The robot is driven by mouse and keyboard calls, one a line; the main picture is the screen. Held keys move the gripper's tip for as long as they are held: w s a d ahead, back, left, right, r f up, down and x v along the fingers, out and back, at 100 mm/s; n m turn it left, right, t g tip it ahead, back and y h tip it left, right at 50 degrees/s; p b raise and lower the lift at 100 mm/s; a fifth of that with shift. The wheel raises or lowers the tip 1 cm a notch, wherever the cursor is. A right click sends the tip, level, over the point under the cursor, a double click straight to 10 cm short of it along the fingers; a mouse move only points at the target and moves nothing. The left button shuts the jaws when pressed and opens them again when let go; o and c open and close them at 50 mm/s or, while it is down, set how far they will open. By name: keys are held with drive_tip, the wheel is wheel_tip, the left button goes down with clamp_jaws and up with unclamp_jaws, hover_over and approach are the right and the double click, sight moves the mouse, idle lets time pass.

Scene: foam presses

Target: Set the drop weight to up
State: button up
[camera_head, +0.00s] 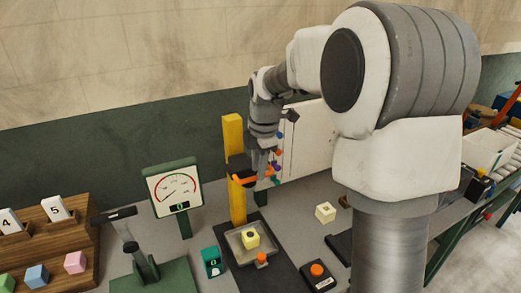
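A yellow post (233,135) stands at the middle of the bench. A dark block (236,168) with an orange bar (243,181) is partway up it; I take this to be the drop weight. My gripper (262,176) points down just right of the post, at the height of the orange bar, and overlaps its right end. I cannot tell whether it touches the bar or whether its fingers are open or shut. Below, a grey tray (233,243) on a dark base holds a yellow foam cube (250,238) with a dark round mark.
A dial gauge (174,188) and a lever press (130,245) stand left. A wooden rack (50,250) with numbered cards and colored cubes is far left. An orange button box (317,275), a teal counter (211,262) and a cream cube (325,212) lie nearby.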

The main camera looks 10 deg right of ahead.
drive_tip(key=s+r, duration=0.3)
drive_tip(key=r, duration=1.4)
drive_tip(key=shift+d+b, duration=0.3)
drive_tip(key=shift+b, duration=0.15)
drive_tip(key=shift+s, duration=0.2)
drive_tip(key=s+f+m+t+b, duration=0.1)
drive_tip(key=s+f+m+b, duration=0.1)
drive_tip(key=s+f+m, duration=0.5)
drive_tip(key=s+a+f+m+t+b, duration=0.1)
drive_tip(key=s+f+m+t+b, duration=0.1)
drive_tip(key=s+f+m, duration=0.6)
drive_tip(key=shift+s+m, duration=2.7)
drive_tip(key=shift+s, duration=1.7)
drive_tip(key=shift+a, duration=0.1)
